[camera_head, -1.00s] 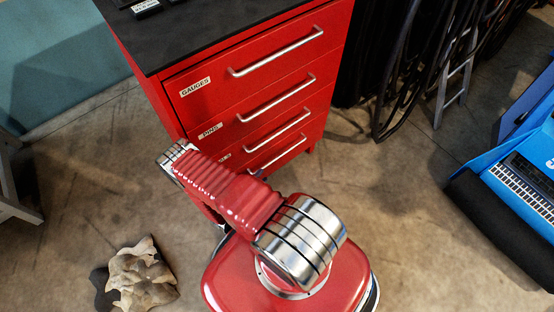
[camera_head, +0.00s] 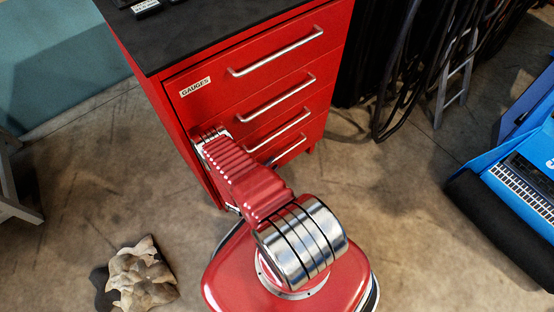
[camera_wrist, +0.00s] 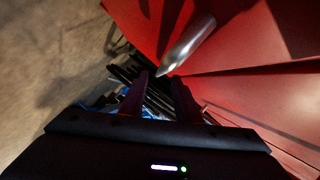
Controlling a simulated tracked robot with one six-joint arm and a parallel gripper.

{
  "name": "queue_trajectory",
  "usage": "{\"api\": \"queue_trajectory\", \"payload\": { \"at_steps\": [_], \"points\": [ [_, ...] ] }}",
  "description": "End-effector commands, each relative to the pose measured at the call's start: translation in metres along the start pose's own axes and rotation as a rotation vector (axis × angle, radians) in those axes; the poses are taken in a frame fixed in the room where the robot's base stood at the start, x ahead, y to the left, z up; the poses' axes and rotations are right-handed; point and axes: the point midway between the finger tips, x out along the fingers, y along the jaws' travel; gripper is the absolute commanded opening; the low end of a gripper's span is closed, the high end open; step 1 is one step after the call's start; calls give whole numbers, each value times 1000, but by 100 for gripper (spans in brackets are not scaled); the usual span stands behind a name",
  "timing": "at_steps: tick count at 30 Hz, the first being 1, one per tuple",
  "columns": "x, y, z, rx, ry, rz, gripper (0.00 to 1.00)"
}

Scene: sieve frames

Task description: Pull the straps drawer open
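The red cabinet (camera_head: 255,90) holds a stack of drawers with silver bar handles, and those I see look shut in the head view. Only the top label, GAUGES (camera_head: 195,87), is readable; my arm covers the lower left fronts, and no straps label shows. In the wrist view, my gripper (camera_wrist: 160,88) is open, its two dark fingers apart with no handle between them. A silver bar handle (camera_wrist: 190,42) lies just beyond the fingertips, slanting up right across a red front. I cannot tell which drawer it belongs to. The head view hides my gripper behind my arm.
A rock-like lump (camera_head: 140,278) lies on the floor at lower left. Black cables (camera_head: 400,75) hang right of the cabinet. A blue case (camera_head: 520,160) stands at far right.

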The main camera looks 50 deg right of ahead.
Motion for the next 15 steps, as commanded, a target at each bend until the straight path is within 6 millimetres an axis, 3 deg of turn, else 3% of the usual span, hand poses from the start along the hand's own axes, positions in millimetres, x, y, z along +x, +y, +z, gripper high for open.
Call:
{"api": "queue_trajectory", "payload": {
  "at_steps": [9, 15],
  "points": [
    [36, 0, -1, 2, 3, 2, 29],
    [46, 0, 0, 1, 1, 1, 29]
  ]
}}
